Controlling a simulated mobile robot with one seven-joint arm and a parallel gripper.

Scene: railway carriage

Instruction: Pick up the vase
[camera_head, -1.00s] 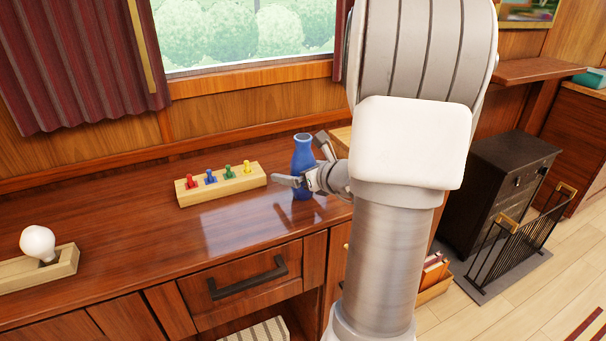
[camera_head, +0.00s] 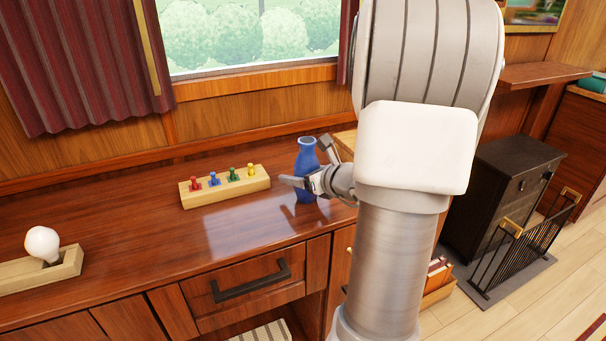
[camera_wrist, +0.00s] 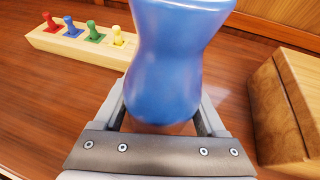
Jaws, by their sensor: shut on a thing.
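The blue vase (camera_head: 306,160) stands upright at the right part of the wooden counter in the head view, with a narrow neck and flared top. It fills the middle of the wrist view (camera_wrist: 168,70). My gripper (camera_head: 304,184) reaches it from the right and is shut on its lower body, one finger on each side. In the wrist view my gripper (camera_wrist: 165,112) has the vase between its fingers. I cannot tell whether the vase's base touches the counter, as the gripper partly hides it.
A wooden block with several coloured pegs (camera_head: 225,188) lies left of the vase. A light bulb on a wooden holder (camera_head: 42,268) is at the far left. A wooden box (camera_wrist: 282,110) stands close on the right. The counter (camera_head: 150,245) is clear in between.

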